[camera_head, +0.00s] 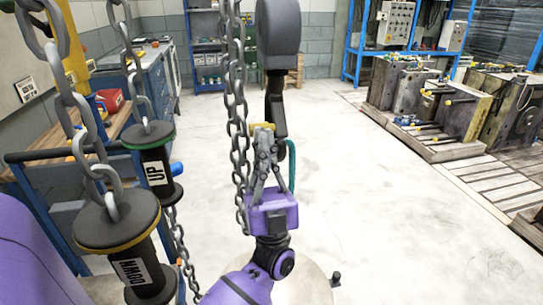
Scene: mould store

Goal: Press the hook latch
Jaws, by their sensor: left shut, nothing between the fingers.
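A dark grey hook block (278,27) hangs in the upper middle of the head view, with a black hook shank (276,85) below it. My left gripper (263,132) points up from below, its purple body under the fingers. Its fingers are shut, with nothing seen between them, and overlap the lower part of the hook in the picture. A small yellow piece (257,127) shows at the fingertips; I cannot tell whether it is the latch or whether they touch. The fingers hide the hook's lower part. My right gripper is not in view.
A chain (236,110) hangs just left of the gripper. Two chain-hung black handles, one marked UP (157,172) and a nearer one (125,245), hang at left. A blue trolley (60,180) stands behind them. Moulds on pallets (455,153) stand at right. The middle floor is clear.

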